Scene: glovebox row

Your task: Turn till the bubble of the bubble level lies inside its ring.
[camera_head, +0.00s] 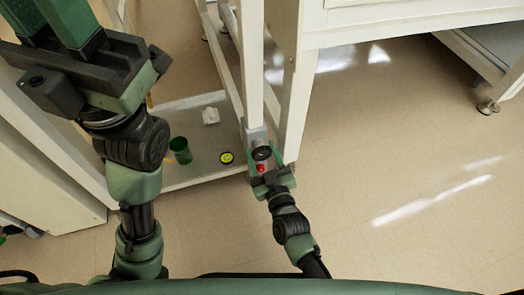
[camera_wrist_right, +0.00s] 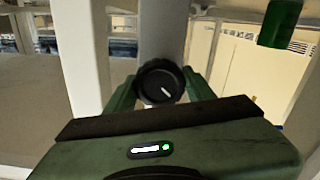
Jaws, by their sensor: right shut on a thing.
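The bubble level (camera_head: 226,158) is a small round yellow-green disc with a dark rim, on the low white shelf. Its inner marks are too small to tell where the bubble lies against the ring. A black round knob (camera_head: 262,153) sits on a grey block at the foot of a white post. My right gripper (camera_head: 268,170) is shut on this knob. In the right wrist view the knob (camera_wrist_right: 161,82) is between the two green fingers, its white mark slanting. My left gripper (camera_head: 50,18) is at the upper left, away from these things, its fingertips cut off by the frame.
A green cup (camera_head: 181,150) and a crumpled white thing (camera_head: 210,116) are on the shelf (camera_head: 190,178). White posts stand close behind my right gripper. The floor (camera_head: 390,150) at the right is clear.

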